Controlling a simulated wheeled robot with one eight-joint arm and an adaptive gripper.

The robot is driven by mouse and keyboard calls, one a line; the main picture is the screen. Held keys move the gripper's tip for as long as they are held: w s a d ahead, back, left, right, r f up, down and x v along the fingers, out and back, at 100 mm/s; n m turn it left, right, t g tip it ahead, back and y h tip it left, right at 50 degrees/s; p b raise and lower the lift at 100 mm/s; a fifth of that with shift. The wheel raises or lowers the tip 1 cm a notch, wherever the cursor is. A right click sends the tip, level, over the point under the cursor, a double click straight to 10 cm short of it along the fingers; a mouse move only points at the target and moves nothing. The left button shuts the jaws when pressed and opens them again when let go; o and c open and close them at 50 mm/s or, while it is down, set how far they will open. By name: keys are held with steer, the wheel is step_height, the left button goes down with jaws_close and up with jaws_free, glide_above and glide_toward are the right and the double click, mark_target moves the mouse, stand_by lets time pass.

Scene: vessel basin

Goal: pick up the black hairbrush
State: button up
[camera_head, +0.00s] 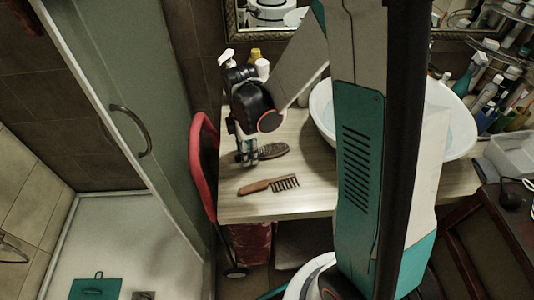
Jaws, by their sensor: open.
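A dark oval hairbrush (272,151) lies on the pale wooden counter (312,205), and my gripper covers its left end. My gripper (247,161) points down at the left side of the counter, with its fingers over or beside that left end. Its jaws are open. I cannot tell whether the fingers touch the brush or how high they are above the counter.
A brown wooden-handled brush (268,185) lies in front of the dark one. A white basin (322,108) is to the right, partly behind my arm. Bottles (262,68) stand behind my gripper. A red curved frame (204,165) borders the counter's left edge.

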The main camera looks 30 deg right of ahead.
steer(key=shift+f, duration=0.35)
steer(key=shift+r, duration=0.1)
jaws_close()
